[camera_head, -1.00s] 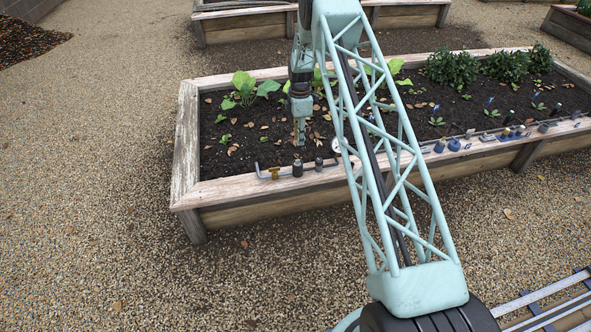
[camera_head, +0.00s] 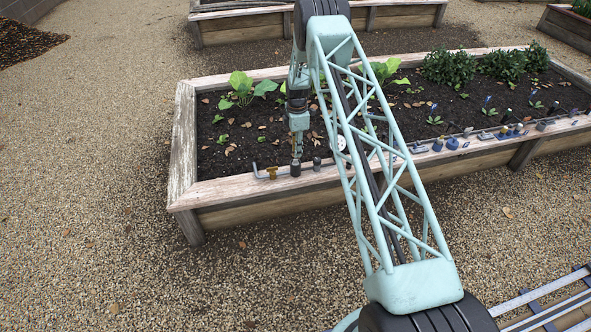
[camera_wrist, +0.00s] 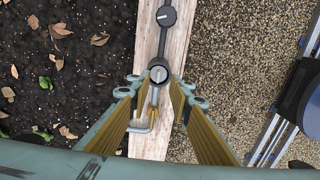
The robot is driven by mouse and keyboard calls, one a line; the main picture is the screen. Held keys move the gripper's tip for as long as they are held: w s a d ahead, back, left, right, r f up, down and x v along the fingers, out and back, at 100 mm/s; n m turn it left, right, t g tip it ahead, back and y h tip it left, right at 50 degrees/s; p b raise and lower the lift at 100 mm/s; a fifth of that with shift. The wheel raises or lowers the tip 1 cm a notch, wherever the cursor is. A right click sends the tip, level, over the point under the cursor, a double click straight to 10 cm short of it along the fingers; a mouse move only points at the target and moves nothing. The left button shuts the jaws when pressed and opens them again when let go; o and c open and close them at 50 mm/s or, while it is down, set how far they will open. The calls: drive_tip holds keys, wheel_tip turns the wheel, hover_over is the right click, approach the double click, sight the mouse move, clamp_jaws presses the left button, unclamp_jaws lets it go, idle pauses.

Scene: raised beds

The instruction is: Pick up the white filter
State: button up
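My gripper (camera_head: 296,156) points down over the bed's front ledge. In the wrist view my gripper (camera_wrist: 163,87) is open, its fingers on either side of a dark round-topped fitting (camera_wrist: 158,74); contact cannot be told. No clearly white filter shows near the fingers. In the head view a small white round thing (camera_head: 341,142), partly behind my arm, sits right of my gripper; I cannot tell whether it is the filter.
A second dark fitting (camera_wrist: 166,16) stands further along the wooden ledge (camera_wrist: 176,45). A bent grey pipe (camera_head: 258,172) and a brass fitting (camera_head: 272,172) lie left of my gripper. Several small parts line the ledge at right. Soil with plants lies behind.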

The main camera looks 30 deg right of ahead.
drive_tip(key=shift+f, duration=0.3)
drive_tip(key=shift+w+f+b, duration=0.1)
drive_tip(key=shift+f+b, duration=0.6)
drive_tip(key=shift+f, duration=1.85)
clamp_jaws()
